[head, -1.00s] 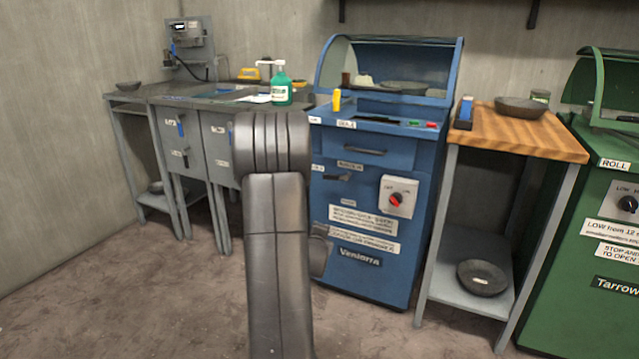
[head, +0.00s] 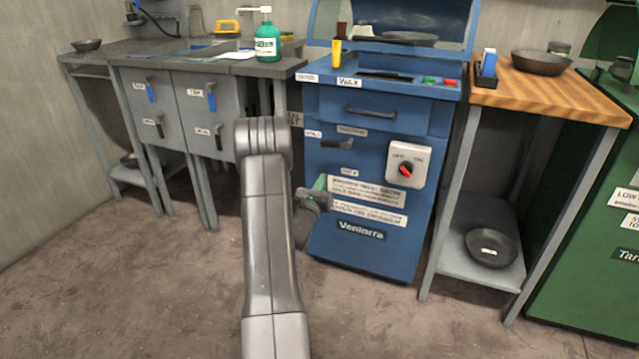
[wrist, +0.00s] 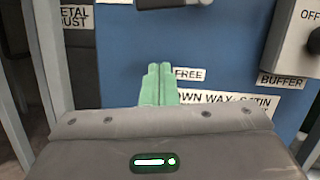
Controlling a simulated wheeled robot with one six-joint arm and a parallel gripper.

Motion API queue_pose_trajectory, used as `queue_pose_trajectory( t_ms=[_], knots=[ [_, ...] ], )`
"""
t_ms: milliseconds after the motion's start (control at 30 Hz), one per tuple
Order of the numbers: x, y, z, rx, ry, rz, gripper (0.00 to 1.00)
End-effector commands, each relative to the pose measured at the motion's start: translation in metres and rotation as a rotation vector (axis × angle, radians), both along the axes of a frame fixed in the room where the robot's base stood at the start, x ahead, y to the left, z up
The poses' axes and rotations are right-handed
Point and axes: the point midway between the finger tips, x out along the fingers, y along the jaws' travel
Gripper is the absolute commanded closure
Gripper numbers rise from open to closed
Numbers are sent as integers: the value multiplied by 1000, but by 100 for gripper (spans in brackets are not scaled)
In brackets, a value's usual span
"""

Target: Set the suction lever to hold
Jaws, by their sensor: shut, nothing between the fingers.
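A dark grey lever (head: 338,144) sits on the front of the blue machine (head: 400,108), below its drawer, lying roughly sideways. Small labels stand above and left of it, too small to read in the head view. A label reading FREE (wrist: 188,74) is below it. In the wrist view the lever (wrist: 172,3) is cut off at the top edge. My gripper (head: 320,184) is below the lever in the head view, close to the machine front. Its green fingers (wrist: 158,84) are together and empty, their tips beside the FREE label. I cannot tell whether they touch the panel.
A white switch box with a red knob (head: 406,170) is right of the lever. A wooden-topped table (head: 545,93) with bowls stands further right. Grey cabinets (head: 205,115) with blue and black levers are at left. The floor in front is clear.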

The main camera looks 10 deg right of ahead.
Motion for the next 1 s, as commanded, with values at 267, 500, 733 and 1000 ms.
queue_pose_trajectory(
  t_ms=[267,500,733,1000],
  knots=[
    [51,-32,13,-1,-3,-1,100],
    [57,-29,43,-1,1,1,100],
    [57,-28,54,-1,2,1,100],
    [57,-28,55,-1,3,1,100]
  ],
)
